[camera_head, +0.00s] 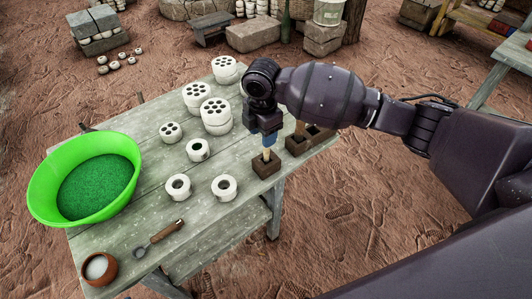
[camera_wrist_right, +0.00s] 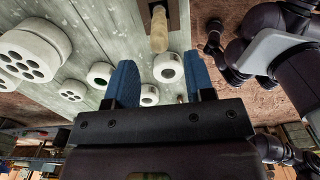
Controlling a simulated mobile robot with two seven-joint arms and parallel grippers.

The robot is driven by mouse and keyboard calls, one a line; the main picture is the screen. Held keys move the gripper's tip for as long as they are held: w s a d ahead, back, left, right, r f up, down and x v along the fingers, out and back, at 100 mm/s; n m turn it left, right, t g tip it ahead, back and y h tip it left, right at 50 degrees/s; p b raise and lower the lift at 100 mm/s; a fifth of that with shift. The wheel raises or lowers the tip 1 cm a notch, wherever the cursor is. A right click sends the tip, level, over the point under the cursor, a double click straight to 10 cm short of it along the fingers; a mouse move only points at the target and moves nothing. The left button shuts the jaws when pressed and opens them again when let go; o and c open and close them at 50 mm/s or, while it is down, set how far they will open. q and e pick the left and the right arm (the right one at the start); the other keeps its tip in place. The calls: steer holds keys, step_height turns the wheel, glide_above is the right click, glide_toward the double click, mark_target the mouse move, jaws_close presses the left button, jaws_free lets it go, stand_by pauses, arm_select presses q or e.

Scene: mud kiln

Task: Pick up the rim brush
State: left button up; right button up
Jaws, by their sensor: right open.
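A light wooden handle (camera_head: 266,155), which appears to be the rim brush, stands upright in a small dark brown block (camera_head: 266,168) near the table's right edge. In the right wrist view the pale handle (camera_wrist_right: 159,32) shows at the top centre, with its block (camera_wrist_right: 174,14) behind it. My right gripper (camera_head: 268,140) is just above the handle in the head view. Its blue fingers (camera_wrist_right: 163,85) are spread with nothing between them. The brush's lower end is hidden in the block. My left gripper cannot be made out.
Two more brown blocks (camera_head: 297,144) stand close by to the right, one with a handle. White rings (camera_head: 224,187) and holed white cylinders (camera_head: 216,112) stand to the left. A green basin (camera_head: 48,190), a wood-handled tool (camera_head: 158,236) and a clay cup (camera_head: 99,268) are farther left.

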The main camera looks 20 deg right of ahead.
mark_target(266, 155)
steer(key=f, duration=0.2)
steer(key=d+f+b, duration=0.1)
steer(key=f, duration=0.1)
steer(key=shift+f, duration=0.35)
steer(key=shift+w+f, duration=0.1)
steer(key=shift+f, duration=0.15)
steer(key=shift+c, duration=0.5)
steer(key=c, duration=0.8)
steer(key=shift+r, duration=0.15)
